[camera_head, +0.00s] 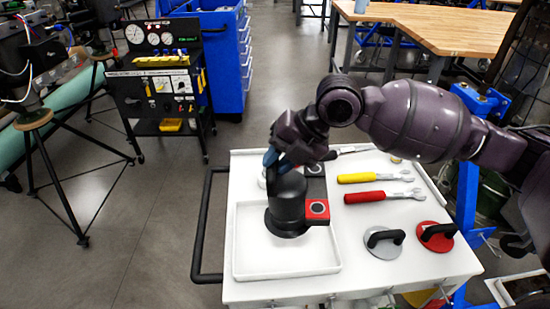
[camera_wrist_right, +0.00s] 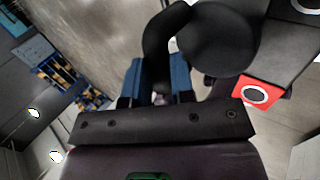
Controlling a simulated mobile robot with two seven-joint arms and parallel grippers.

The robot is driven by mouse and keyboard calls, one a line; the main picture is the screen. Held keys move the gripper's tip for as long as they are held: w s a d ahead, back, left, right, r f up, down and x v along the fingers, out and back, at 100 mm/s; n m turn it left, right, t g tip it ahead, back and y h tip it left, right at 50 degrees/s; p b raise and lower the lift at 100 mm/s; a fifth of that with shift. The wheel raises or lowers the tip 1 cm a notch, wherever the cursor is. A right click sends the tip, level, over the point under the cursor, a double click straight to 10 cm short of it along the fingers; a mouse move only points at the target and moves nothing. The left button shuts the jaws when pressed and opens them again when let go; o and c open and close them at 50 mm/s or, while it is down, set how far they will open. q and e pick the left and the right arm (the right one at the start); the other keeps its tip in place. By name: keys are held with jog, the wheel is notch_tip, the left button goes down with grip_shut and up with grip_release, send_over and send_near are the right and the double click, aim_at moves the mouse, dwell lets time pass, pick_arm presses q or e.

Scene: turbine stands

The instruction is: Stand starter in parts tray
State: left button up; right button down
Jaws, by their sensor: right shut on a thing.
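The starter (camera_head: 288,208) is a black domed cylinder with a wider base rim, and it looks upright. It is over the right rear part of the white parts tray (camera_head: 262,255); I cannot tell whether its base touches the tray floor. My right gripper (camera_head: 272,165) is at its rear left, with blue fingers shut on its black curved handle. In the right wrist view the handle (camera_wrist_right: 154,45) sits between the blue fingers (camera_wrist_right: 160,82), beside the round body (camera_wrist_right: 218,40). My left gripper is not in view.
A yellow-handled wrench (camera_head: 360,178), a red-handled wrench (camera_head: 372,197), a grey disc with a handle (camera_head: 380,245) and a red one (camera_head: 440,240) lie on the cart top. The tray's front left is clear.

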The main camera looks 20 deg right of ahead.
aim_at(279, 180)
jog(key=shift+w+f+b, duration=0.1)
jog(key=shift+f+b, duration=1.05)
jog(key=shift+f, duration=1.1)
jog(key=shift+f+b, duration=0.3)
jog(key=shift+b, duration=0.15)
jog(key=shift+f, duration=0.55)
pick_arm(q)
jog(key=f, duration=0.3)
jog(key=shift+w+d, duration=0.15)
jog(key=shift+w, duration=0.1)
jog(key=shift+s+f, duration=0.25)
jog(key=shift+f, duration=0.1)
pick_arm(e)
jog(key=shift+f, duration=0.15)
pick_arm(q)
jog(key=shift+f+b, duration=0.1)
jog(key=shift+b, duration=0.2)
pick_arm(e)
jog(key=shift+f, duration=0.6)
